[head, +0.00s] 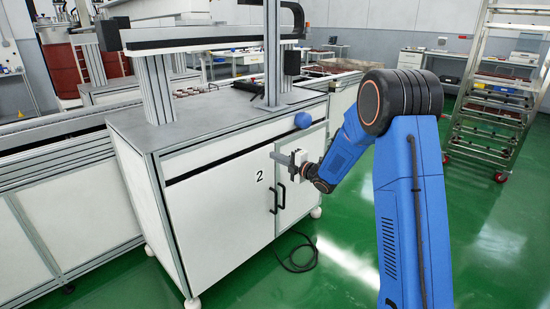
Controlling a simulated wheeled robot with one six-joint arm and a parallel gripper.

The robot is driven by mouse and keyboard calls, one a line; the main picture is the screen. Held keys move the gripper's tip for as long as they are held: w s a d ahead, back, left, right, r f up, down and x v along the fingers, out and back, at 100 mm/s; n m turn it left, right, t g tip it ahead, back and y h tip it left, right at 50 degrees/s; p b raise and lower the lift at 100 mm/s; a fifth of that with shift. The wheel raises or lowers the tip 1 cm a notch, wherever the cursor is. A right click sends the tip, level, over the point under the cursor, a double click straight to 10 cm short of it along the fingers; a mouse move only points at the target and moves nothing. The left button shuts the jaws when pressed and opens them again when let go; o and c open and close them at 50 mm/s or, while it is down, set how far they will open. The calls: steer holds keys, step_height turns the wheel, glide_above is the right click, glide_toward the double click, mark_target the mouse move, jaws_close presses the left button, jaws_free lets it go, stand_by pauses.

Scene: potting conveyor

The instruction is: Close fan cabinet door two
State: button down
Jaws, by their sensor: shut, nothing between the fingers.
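The cabinet door marked 2 (220,215) is a white panel on the front of the grey-framed cabinet. A dark gap runs along its top edge, and I cannot tell whether it is fully shut or slightly ajar. Its black bar handle (273,198) is near its right edge. My gripper (280,160) is shut and empty, in front of the cabinet near the door's upper right corner, above the handles. I cannot tell whether its fingers touch the door.
A second white door (305,196) with its own black handle (282,196) is to the right. A black cable (295,258) lies on the green floor below. A wheeled metal rack (492,100) stands at the right. The floor in front is otherwise open.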

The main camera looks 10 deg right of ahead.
steer(key=s+d+r+m+g+h, duration=0.1)
steer(key=s+d+r+m+h, duration=0.3)
steer(key=s, duration=0.5)
steer(key=s+d+r+m+g+h, duration=0.15)
steer(key=s+d+m+h, duration=0.25)
steer(key=s+d+m, duration=0.4)
steer(key=s+d+r+m+h, duration=0.4)
steer(key=s, duration=0.6)
steer(key=s+a+f+m+g, duration=0.1)
steer(key=s+m+g, duration=0.1)
steer(key=s, duration=0.9)
steer(key=s+a+f+m+g, duration=0.1)
steer(key=s+m, duration=0.3)
steer(key=s, duration=0.7)
steer(key=s+a+f+m+g+y, duration=0.1)
steer(key=s+f+m+g, duration=0.2)
steer(key=s, duration=0.8)
steer(key=shift+a+m+g, duration=0.3)
steer(key=shift+a+g, duration=0.1)
steer(key=shift+g, duration=0.05)
